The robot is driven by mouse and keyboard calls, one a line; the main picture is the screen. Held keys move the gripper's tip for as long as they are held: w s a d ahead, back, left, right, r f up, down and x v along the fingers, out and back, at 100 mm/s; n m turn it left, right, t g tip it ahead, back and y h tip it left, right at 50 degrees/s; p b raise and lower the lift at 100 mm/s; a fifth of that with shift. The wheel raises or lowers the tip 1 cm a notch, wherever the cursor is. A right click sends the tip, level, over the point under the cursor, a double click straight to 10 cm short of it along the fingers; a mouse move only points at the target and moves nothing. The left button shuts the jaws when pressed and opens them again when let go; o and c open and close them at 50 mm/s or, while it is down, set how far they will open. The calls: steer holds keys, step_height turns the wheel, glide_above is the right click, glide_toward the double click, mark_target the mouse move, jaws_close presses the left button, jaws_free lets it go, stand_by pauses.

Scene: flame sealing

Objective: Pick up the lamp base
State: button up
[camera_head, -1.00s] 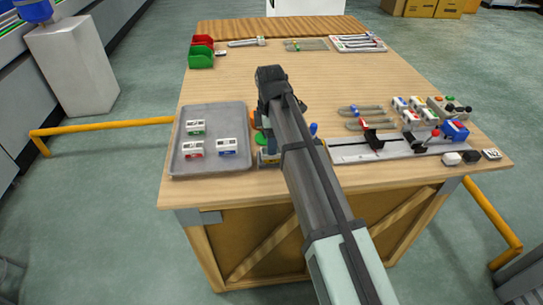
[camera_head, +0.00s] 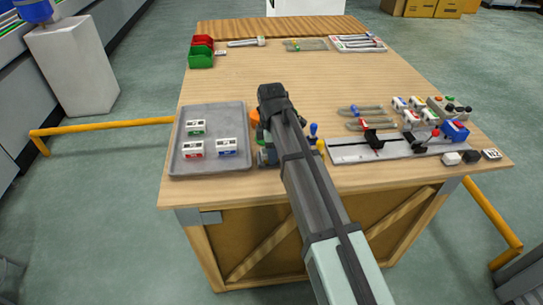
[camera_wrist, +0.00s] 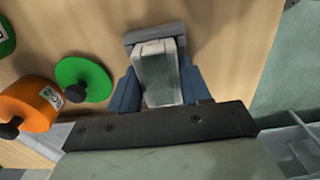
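No lamp base can be named with certainty. In the wrist view my gripper (camera_wrist: 160,85) has two blue fingers, one on each side of a pale grey block (camera_wrist: 158,75) with a darker grey bar at its far end. The block sits close between the fingers; whether they press on it does not show. In the head view my arm hides most of this spot, and my gripper (camera_head: 266,152) is low over the table's front part, just right of the grey tray.
An orange cylinder with a black knob (camera_wrist: 30,105) and a green disc (camera_wrist: 84,78) lie close left in the wrist view. The grey tray (camera_head: 240,115) holds small labelled boxes. A rail fixture (camera_head: 350,150) stands right of my arm. The table's middle is clear.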

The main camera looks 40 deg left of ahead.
steer(key=c, duration=0.5)
